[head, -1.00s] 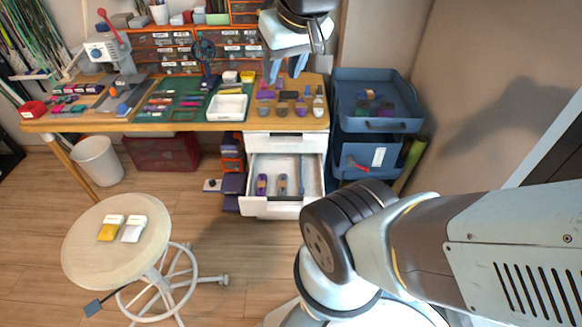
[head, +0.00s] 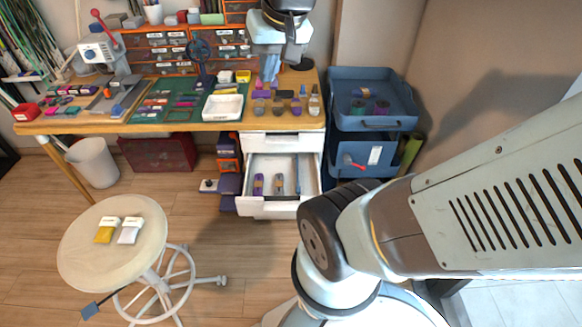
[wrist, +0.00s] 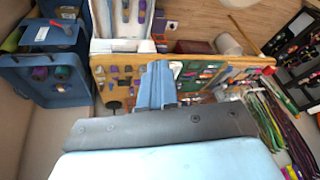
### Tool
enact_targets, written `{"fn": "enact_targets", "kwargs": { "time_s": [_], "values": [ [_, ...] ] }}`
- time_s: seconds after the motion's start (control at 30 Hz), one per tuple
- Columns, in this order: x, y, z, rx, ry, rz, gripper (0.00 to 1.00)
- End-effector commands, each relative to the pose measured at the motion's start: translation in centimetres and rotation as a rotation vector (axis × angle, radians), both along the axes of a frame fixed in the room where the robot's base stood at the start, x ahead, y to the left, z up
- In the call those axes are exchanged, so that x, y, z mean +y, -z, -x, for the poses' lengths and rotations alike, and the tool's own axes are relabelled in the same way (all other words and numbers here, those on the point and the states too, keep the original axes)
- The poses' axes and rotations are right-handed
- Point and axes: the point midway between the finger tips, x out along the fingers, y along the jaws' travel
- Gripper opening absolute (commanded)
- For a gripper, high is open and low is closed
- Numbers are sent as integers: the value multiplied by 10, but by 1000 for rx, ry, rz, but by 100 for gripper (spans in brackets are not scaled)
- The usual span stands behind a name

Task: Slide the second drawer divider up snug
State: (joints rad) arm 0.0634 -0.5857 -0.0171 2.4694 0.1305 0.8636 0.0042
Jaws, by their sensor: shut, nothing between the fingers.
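The open white drawer (head: 267,208) is below the right end of the workbench. A thin blue-grey strip (head: 298,180), which looks like a divider, stands upright near its right side. I cannot clearly make out a second divider. Purple and tan cord bundles (head: 258,186) and a grey-tan one (head: 279,184) lie in the drawer. My gripper (head: 271,72) is shut and empty above the back right of the bench, away from the drawer. In the wrist view, its blue fingers (wrist: 157,88) are together over the bench, and the drawer (wrist: 118,46) shows at the top.
The workbench (head: 150,127) carries a white tray (head: 222,107), a fan and rows of small bundles. Blue bins (head: 375,123) stand close to the drawer's right. The floor before the drawer is partly clear.

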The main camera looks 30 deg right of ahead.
Motion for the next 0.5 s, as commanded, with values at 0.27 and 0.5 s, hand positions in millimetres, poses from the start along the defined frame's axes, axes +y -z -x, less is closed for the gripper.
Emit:
{"fn": "enact_targets", "kwargs": {
  "time_s": [0.27, 0.5],
  "values": [
    [-15, 36, -53, 107, 174, -162, 0],
    [-37, 74, -94, 182, 346, -293, 0]
  ]
}}
